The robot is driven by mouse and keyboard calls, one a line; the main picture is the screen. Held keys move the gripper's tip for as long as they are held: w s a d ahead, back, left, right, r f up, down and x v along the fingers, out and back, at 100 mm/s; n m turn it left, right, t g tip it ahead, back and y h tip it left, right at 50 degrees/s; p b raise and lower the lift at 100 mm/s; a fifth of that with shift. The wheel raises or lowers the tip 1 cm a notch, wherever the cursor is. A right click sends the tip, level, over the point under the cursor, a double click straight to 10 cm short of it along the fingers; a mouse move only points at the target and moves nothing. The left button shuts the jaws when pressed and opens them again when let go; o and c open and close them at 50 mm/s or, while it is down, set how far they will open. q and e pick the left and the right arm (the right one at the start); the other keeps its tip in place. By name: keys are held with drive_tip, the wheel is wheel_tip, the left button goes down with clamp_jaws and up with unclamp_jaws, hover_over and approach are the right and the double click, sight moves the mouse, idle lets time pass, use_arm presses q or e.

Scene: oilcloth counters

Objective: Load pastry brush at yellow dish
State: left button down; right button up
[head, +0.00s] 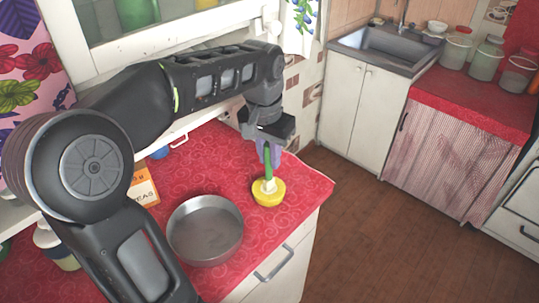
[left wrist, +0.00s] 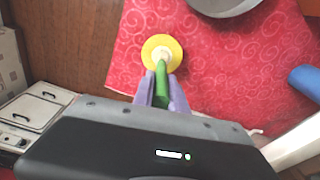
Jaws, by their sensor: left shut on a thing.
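The yellow dish (head: 268,193) sits on the red oilcloth counter near its right corner in the head view. It also shows in the left wrist view (left wrist: 175,46). The pastry brush has a green handle (head: 267,160) and a pale head (head: 269,184). It stands roughly upright with the head down at the dish; whether the head touches the bottom I cannot tell. My left gripper (head: 270,150) is above the dish, its purple fingers shut on the green handle, which also shows in the left wrist view (left wrist: 161,98). My right gripper is not in view.
A round metal pan (head: 205,230) stands left of the dish on the red counter (head: 312,182). An orange-and-white tea box (head: 143,185) is behind my left arm. A sink (head: 385,45) and another red counter with jars (head: 487,58) stand across the floor.

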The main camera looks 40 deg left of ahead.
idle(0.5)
